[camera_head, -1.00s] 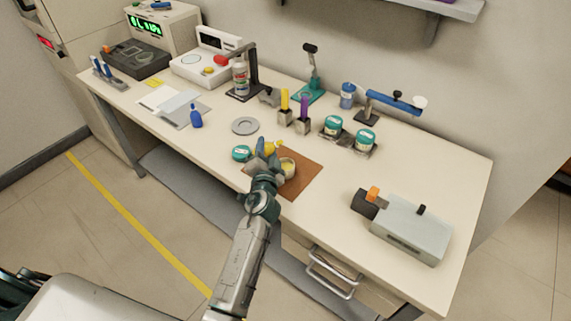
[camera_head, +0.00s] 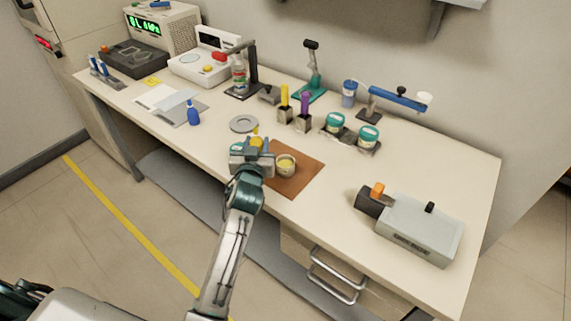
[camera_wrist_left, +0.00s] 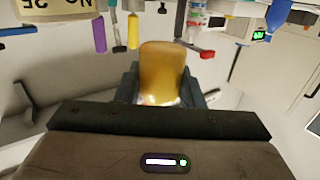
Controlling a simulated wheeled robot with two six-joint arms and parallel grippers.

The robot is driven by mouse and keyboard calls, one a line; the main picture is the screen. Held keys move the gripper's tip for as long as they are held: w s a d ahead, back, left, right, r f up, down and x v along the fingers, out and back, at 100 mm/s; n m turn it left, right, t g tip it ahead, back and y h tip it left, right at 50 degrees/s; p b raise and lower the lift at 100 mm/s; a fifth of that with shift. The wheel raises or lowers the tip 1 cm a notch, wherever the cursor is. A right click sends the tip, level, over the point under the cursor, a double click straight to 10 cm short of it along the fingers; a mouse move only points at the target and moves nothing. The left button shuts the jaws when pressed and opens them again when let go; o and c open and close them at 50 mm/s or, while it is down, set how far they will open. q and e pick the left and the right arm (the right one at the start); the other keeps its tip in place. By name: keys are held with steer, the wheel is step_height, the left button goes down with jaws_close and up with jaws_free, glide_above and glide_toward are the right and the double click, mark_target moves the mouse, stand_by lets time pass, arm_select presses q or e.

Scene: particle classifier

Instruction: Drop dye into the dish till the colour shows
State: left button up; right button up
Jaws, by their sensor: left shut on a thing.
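My left gripper (camera_head: 254,150) is shut on a yellow dropper bottle (camera_head: 256,141), held roughly upright at the left edge of the brown mat. The bottle also shows large between the fingers in the left wrist view (camera_wrist_left: 163,72). The small round dish (camera_head: 286,168) stands on the brown mat (camera_head: 300,180), to the right of the gripper and apart from it. Its inside looks yellow. A teal-lidded jar (camera_head: 236,147) is partly hidden behind the gripper. My right gripper is in neither view.
A grey ring-shaped plate (camera_head: 244,124) lies behind the gripper. Yellow (camera_head: 284,98) and purple (camera_head: 305,104) cylinders stand in metal holders behind the mat. Two teal-lidded jars (camera_head: 335,121) stand right of them. A grey machine (camera_head: 420,231) sits at the right.

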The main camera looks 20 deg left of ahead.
mark_target(255, 132)
arm_select(q)
steer(key=shift+r, duration=0.2)
step_height(255, 132, up, 5)
steer(key=p, duration=0.4)
steer(key=shift+f, duration=0.15)
steer(key=shift+f, duration=0.1)
stand_by(0.4)
